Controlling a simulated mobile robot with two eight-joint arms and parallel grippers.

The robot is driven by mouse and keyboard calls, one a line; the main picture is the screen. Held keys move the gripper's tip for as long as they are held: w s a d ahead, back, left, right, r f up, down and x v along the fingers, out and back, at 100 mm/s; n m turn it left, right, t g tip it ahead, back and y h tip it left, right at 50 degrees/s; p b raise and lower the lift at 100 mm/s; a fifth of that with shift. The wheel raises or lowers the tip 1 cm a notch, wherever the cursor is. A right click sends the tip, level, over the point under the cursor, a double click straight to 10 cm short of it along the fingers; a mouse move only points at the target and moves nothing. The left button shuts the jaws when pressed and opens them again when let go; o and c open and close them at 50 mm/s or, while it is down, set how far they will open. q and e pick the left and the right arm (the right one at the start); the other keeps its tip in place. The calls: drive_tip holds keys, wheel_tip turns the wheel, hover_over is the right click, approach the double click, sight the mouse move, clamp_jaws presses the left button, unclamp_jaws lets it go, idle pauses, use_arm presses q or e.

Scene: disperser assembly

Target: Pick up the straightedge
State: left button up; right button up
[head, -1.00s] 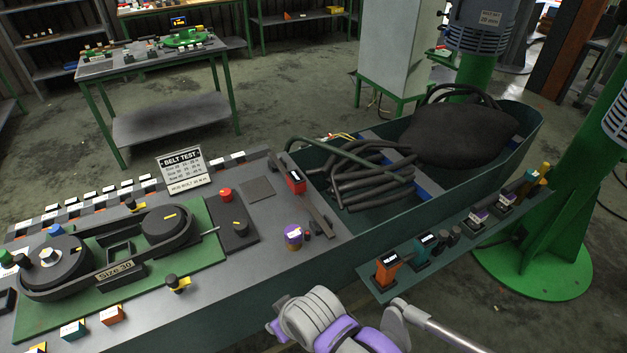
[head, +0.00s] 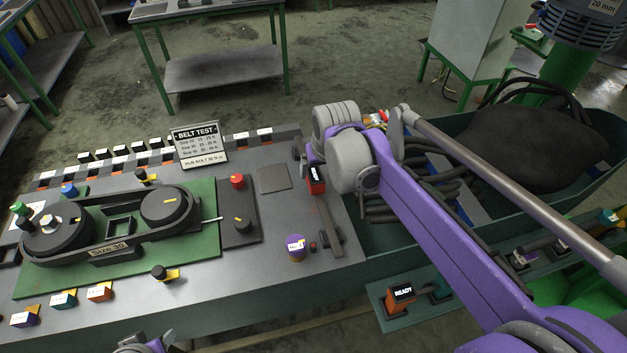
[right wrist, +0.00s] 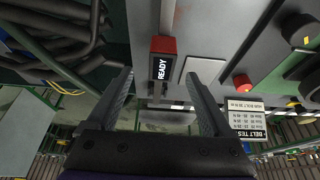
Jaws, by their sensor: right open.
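The straightedge, a long dark bar (head: 329,230), lies on the grey bench top near its right end. A red block labelled READY (head: 316,180) sits at its far end. In the right wrist view the red block (right wrist: 162,62) shows ahead of and between my fingertips, with the bar (right wrist: 167,17) running up beyond it. My right gripper (right wrist: 162,92) is open and empty, with a finger on each side of the block's line and apart from it. In the head view the gripper (head: 303,158) is mostly hidden by my wrist. My left gripper is not in view; only a bit of that arm shows.
A red button (head: 237,182), a grey plate (head: 274,178) and the BELT TEST sign (head: 200,146) are nearby. A green bin with black hoses (head: 400,208) lies right of the bench.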

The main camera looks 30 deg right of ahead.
sight(315, 175)
drive_tip(key=shift+w+f, duration=0.2)
drive_tip(key=shift+f, duration=0.35)
drive_tip(key=shift+w+f, duration=0.45)
drive_tip(key=shift+f, duration=0.1)
drive_tip(key=x, duration=0.4)
drive_tip(key=shift+w+f, duration=0.2)
drive_tip(key=shift+w, duration=0.1)
clamp_jaws()
